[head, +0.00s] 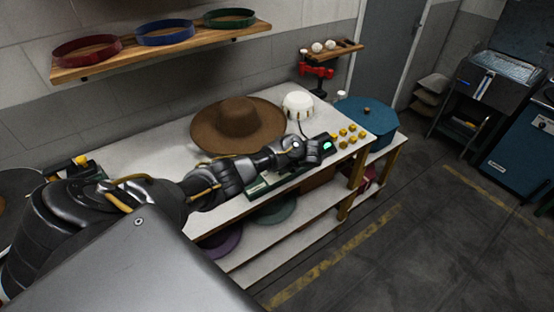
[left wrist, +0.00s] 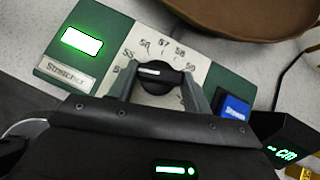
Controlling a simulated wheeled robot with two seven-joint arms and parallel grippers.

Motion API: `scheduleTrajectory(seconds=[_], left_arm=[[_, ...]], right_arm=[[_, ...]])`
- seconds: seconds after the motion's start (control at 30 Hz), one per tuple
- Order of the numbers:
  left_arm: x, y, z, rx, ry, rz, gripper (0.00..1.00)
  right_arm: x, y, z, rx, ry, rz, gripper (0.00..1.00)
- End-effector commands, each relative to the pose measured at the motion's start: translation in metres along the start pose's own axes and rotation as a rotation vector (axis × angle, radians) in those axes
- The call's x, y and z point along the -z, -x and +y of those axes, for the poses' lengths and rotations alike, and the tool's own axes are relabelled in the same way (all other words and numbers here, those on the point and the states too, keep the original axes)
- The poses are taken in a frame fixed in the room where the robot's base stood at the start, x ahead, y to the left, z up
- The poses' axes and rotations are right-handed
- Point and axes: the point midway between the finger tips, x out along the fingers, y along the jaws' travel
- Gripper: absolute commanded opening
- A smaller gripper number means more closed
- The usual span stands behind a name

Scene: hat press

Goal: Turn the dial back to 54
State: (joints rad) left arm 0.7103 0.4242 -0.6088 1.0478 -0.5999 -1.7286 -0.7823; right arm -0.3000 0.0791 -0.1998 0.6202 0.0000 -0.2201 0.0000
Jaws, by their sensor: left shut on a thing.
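The dial (left wrist: 152,76) is a black knob with a white line, set on a pale scale plate on a green box (left wrist: 110,25) labelled Stretcher. The scale numbers 55 to 59 (left wrist: 163,43) show around its far side. The white line lies toward the left, low end of the scale; I cannot tell the exact number. My left gripper (left wrist: 160,84) has one finger on each side of the dial and is shut on it. In the head view my left gripper (head: 312,152) is over the bench and hides the dial. My right gripper is not in view.
The box has a lit green window (left wrist: 82,41) and a blue button (left wrist: 233,107). A small unit with a green display (head: 327,146) is beside it on the white bench.

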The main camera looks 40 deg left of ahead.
Motion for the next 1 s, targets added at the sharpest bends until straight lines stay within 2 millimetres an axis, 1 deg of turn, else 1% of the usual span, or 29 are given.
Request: scheduleTrajectory(seconds=[0.47,0.5,0.63,0.9,1.0], left_arm=[[0.0006,-0.0006,0.0002,-0.010,0.010,0.001,0.26],[0.0006,-0.0007,0.0002,-0.010,0.010,0.001,0.53],[0.0005,-0.0005,0.0001,-0.009,0.010,0.001,0.70],[0.0003,0.0001,-0.0002,-0.008,0.009,0.001,0.71],[0.0009,0.0049,-0.0007,-0.007,0.009,0.003,0.71]], right_arm=[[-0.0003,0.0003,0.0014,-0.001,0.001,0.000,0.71],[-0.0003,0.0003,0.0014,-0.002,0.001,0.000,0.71],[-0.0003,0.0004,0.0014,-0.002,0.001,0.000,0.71],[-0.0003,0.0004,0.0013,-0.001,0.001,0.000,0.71],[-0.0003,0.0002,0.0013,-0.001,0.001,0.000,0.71]])
